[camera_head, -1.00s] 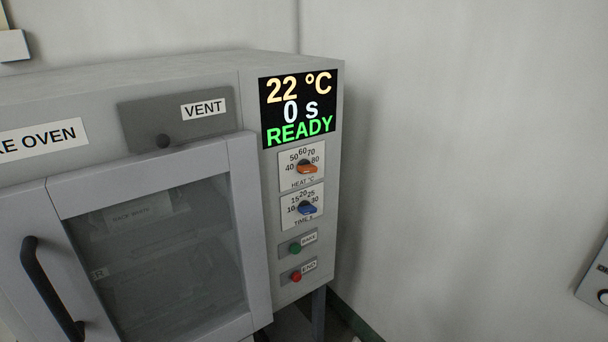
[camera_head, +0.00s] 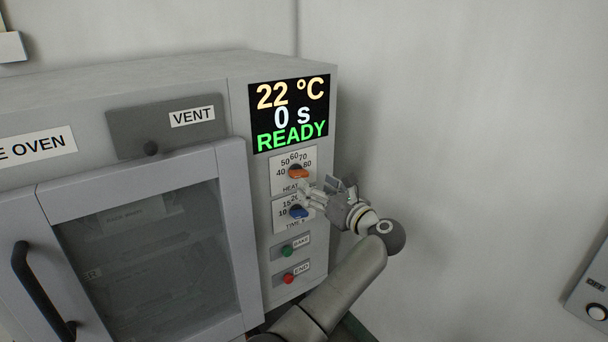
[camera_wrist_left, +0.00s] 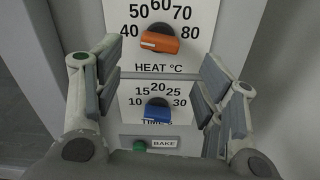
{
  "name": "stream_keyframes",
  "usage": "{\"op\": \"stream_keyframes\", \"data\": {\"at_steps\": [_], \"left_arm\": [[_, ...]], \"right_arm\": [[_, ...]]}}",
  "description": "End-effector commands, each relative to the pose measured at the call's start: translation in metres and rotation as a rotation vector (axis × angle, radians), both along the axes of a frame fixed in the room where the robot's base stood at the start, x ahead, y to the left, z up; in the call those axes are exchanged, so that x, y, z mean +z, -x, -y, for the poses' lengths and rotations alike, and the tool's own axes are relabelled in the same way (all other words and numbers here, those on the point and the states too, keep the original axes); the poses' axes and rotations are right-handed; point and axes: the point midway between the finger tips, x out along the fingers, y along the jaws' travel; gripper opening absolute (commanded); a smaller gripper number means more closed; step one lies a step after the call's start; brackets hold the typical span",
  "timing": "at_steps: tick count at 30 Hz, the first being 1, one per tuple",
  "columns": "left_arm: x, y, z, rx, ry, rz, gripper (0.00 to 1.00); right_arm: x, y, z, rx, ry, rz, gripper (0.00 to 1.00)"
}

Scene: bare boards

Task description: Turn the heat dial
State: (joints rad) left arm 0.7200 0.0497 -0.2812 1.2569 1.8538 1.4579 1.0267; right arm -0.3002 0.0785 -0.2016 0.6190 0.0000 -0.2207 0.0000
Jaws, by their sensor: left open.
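The orange heat dial (camera_head: 298,173) sits on its white plate marked 40 to 80, below the display on the oven's right panel. In the left wrist view the heat dial (camera_wrist_left: 159,40) lies ahead, near the top centre, its pale end pointing left toward 40. My left gripper (camera_head: 308,190) is just in front of the panel, at the lower right of the dial. In the left wrist view its fingers (camera_wrist_left: 155,85) are wide apart and empty, with the dial beyond them. The fingers do not touch the dial. My right gripper is not in view.
The blue time dial (camera_head: 298,211) is just below, then the green BAKE button (camera_head: 287,250) and red END button (camera_head: 288,278). The display (camera_head: 290,113) reads 22 °C, 0 s, READY. The oven door (camera_head: 140,240) is closed. A switch box (camera_head: 592,300) is at the right edge.

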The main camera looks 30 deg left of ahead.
Motion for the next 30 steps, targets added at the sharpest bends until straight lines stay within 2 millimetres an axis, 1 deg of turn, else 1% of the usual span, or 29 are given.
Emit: {"op": "stream_keyframes", "data": {"at_steps": [1,3,6,9,15,22,23,30], "left_arm": [[0.005,-0.003,-0.011,0.004,-0.006,-0.001,0.64],[0.006,-0.009,-0.023,0.002,-0.007,-0.002,0.64],[0.004,-0.015,-0.038,0.003,-0.005,-0.003,0.64],[0.003,-0.02,-0.049,0.0,-0.005,-0.002,0.64],[0.001,-0.024,-0.058,0.0,-0.003,-0.002,0.64],[0.0,-0.024,-0.059,-0.001,-0.002,-0.001,0.64],[0.0,-0.024,-0.059,-0.001,-0.002,-0.001,0.62],[0.0,-0.024,-0.058,-0.001,-0.002,-0.001,0.31]], "right_arm": [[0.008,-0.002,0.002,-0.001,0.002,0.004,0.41],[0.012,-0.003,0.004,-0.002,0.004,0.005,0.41],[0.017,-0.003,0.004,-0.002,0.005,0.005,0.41],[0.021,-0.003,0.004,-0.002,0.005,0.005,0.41],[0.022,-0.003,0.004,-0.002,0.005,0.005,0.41],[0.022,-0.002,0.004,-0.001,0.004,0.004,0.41],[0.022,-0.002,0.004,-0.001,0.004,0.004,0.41],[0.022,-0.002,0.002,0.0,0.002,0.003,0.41]]}}
